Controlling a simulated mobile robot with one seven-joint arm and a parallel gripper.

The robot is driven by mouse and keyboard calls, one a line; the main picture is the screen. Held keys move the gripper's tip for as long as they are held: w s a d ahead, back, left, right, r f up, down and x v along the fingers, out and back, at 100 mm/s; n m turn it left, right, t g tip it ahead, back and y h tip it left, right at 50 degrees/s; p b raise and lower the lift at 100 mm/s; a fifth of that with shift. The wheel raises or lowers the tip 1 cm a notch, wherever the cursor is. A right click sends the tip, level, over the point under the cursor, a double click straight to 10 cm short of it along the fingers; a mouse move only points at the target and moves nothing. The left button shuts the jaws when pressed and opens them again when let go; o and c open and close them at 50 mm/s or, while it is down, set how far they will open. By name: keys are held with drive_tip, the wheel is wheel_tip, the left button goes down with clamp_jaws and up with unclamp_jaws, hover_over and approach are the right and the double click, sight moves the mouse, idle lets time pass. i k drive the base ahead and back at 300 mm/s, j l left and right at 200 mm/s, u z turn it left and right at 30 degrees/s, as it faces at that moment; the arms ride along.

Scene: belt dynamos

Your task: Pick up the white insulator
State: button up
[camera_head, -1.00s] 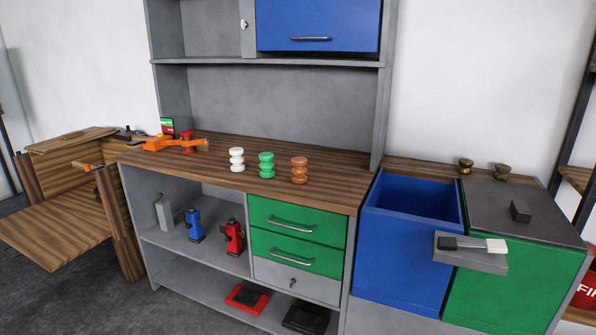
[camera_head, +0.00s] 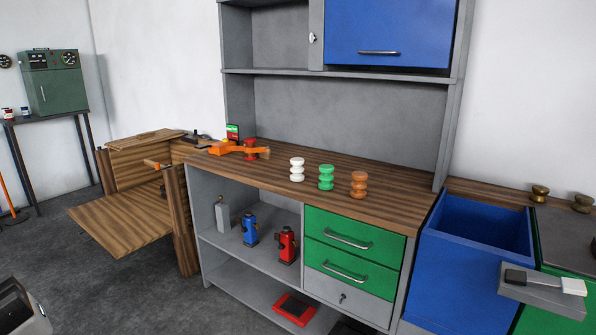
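The white insulator (camera_head: 297,169) is a small ribbed spool. It stands upright on the wooden worktop (camera_head: 310,199), left of a green insulator (camera_head: 326,177) and an orange-brown insulator (camera_head: 359,184) of similar shape. The three stand apart in a row. Nothing touches or covers the white one. I do not make out my gripper in this view, so its place and opening are not shown.
An orange tool-like object with a red part (camera_head: 249,147) lies left on the worktop. A grey shelf with a blue door (camera_head: 390,35) rises behind. Below are green drawers (camera_head: 352,235). A blue open bin (camera_head: 465,260) stands right.

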sight(297, 169)
drive_tip(key=i+l+u, duration=0.1)
drive_tip(key=i, duration=0.4)
drive_tip(key=i+l+u, duration=0.1)
drive_tip(key=i, duration=0.35)
drive_tip(key=i+l+u, duration=0.1)
drive_tip(key=i, duration=0.4)
drive_tip(key=i+l+u, duration=0.1)
drive_tip(key=i+l, duration=0.2)
drive_tip(key=i, duration=0.15)
drive_tip(key=i+l+u, duration=0.1)
drive_tip(key=i, duration=0.35)
drive_tip(key=l, duration=0.1)
